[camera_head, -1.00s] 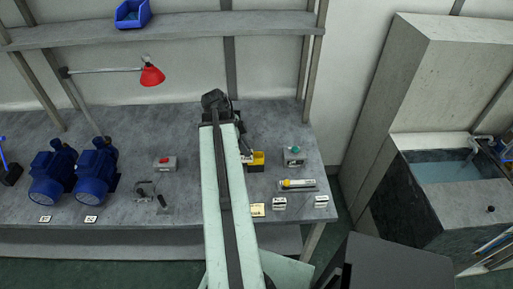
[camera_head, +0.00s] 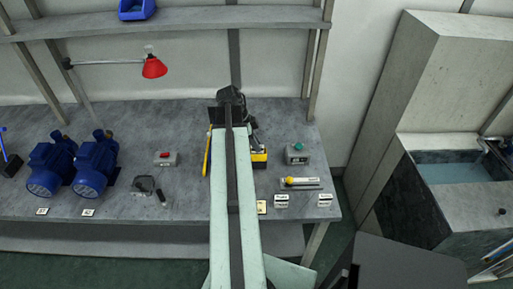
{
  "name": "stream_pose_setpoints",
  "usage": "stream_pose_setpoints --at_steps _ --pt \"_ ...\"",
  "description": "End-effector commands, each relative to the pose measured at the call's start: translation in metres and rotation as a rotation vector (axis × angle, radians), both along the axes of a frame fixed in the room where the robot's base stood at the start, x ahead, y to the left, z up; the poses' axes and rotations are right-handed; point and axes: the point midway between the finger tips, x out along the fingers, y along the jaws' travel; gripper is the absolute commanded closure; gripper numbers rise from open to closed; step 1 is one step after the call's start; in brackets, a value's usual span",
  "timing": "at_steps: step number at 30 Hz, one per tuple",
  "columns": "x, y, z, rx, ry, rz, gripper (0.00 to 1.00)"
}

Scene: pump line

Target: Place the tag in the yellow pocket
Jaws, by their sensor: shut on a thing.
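The yellow pocket (camera_head: 259,159) stands on the grey workbench, just right of my arm, with its left part hidden behind the arm. My gripper (camera_head: 257,144) is dark and hangs from the arm's far end, at or just above the pocket's top in this view. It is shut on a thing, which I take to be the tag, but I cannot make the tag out. Whether the held thing is inside the pocket or above it cannot be told.
A grey box with a green button (camera_head: 297,154) stands right of the pocket. A yellow-and-white tool (camera_head: 301,182) lies nearer. A red-button box (camera_head: 165,159) and blue pumps (camera_head: 95,172) are left. A yellow upright thing (camera_head: 208,152) shows beside my arm. A red lamp (camera_head: 154,67) overhangs the back.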

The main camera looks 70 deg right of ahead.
Motion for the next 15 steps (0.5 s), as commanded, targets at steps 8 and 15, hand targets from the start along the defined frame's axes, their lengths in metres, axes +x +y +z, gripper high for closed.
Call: stream_pose_setpoints --at_steps 8,15 --pt "-0.0005 -0.0003 -0.0027 0.0 0.0 -0.001 1.0" --pt "-0.0011 -0.0005 -0.0005 -0.001 0.0 -0.002 0.61"
